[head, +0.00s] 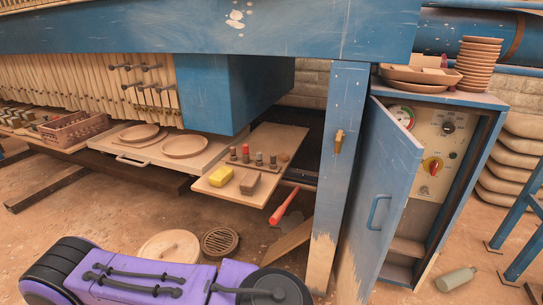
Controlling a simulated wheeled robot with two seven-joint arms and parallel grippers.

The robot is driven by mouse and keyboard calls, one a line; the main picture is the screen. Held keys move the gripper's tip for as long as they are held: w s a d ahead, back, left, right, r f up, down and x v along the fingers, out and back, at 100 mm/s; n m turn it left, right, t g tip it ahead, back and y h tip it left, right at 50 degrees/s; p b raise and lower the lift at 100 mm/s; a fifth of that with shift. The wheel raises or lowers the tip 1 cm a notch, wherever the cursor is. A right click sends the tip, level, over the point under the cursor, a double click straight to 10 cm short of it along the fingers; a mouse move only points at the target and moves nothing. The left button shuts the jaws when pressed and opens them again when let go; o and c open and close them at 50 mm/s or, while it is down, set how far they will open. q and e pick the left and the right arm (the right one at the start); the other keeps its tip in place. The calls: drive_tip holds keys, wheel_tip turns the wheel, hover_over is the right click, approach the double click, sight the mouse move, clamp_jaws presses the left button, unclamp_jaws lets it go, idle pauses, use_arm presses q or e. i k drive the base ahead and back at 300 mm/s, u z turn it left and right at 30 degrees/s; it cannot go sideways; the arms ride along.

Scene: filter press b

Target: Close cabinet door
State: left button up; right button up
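The blue cabinet (472,190) stands at the right in the head view. Its blue door (372,182) is open, swung out on the left side of the cabinet. A blue bar handle (379,211) sits on the door's face. Through the opening I see a pale control panel with a red and yellow knob (432,166), a black dial (448,127) and a lower shelf (407,246). A round gauge (403,116) shows just above the door. Neither of my grippers is in view.
A blue post (344,130) stands just left of the door. Stacked bowls (479,62) and trays (418,75) sit on the cabinet top. A bottle (457,279) lies on the floor before the cabinet. A shelf (287,148) with small items sticks out left. Blue rails (521,225) stand far right.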

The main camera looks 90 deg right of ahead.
sight(389, 157)
drive_tip(key=z, duration=3.55)
drive_tip(key=i, duration=1)
drive_tip(key=k, duration=1)
drive_tip(key=u, duration=2.05)
drive_tip(key=i, duration=1.1)
drive_tip(key=z, duration=1.9)
